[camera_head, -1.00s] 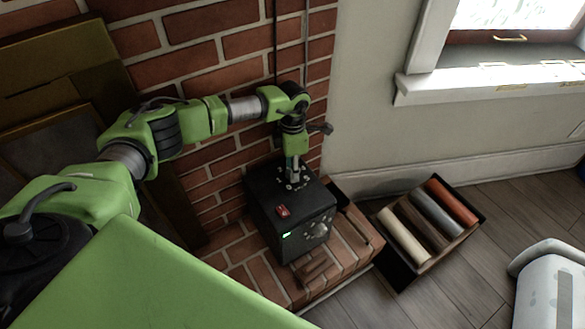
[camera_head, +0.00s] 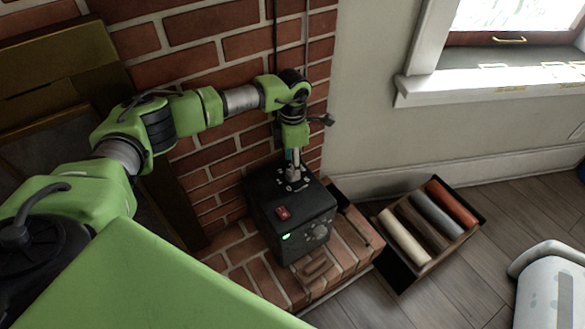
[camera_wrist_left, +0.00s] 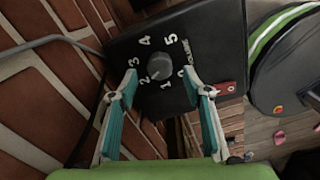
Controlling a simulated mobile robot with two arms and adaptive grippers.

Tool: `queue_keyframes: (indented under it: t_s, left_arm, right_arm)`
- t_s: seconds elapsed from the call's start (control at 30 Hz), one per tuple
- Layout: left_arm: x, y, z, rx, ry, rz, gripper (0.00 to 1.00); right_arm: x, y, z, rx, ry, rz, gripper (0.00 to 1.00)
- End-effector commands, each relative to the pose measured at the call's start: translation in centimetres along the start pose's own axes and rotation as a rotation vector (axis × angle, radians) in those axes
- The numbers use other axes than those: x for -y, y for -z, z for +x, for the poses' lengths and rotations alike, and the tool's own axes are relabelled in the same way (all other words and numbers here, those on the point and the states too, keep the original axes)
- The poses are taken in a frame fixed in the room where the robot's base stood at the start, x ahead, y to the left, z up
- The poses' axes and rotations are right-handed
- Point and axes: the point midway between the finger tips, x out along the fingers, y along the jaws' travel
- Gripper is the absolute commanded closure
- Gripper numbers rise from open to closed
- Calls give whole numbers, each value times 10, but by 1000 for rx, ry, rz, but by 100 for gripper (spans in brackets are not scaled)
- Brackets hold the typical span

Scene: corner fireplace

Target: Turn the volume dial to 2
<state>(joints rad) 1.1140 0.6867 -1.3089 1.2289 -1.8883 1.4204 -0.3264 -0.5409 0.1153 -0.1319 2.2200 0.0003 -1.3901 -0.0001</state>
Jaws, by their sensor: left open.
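The volume dial (camera_wrist_left: 158,68) is a round grey knob on the black box, ringed by white numbers from 0 to 5 with a "volume" label. I cannot tell surely which number it points at. The black box (camera_head: 268,218) stands on the brick ledge, with the dial's numbers on its top face. My left gripper (camera_head: 292,180) points down over that top face and hides the dial in the head view. In the left wrist view its teal fingers (camera_wrist_left: 159,79) are open, one on each side of the dial, with visible gaps. My right gripper is not in view.
A red switch (camera_head: 283,213) sits on the box top, and a green light (camera_head: 286,237) glows on its front beside a front knob (camera_head: 318,232). A brick wall (camera_head: 225,85) stands close behind. A crate of coloured rolls (camera_head: 394,272) lies to the right.

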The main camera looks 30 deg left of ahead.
Motion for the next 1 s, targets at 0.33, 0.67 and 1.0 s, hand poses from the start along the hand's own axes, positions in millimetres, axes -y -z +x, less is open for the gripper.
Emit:
queue_keyframes:
  t_s: [0.33,0.67,1.0]
  left_arm:
    - [-1,0,-70,2,-2,0,55]
    - [0,0,-86,0,0,0,55]
    - [0,0,-85,0,0,0,55]
  right_arm:
    - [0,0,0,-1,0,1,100]
    - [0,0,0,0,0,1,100]
    - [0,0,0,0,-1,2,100]
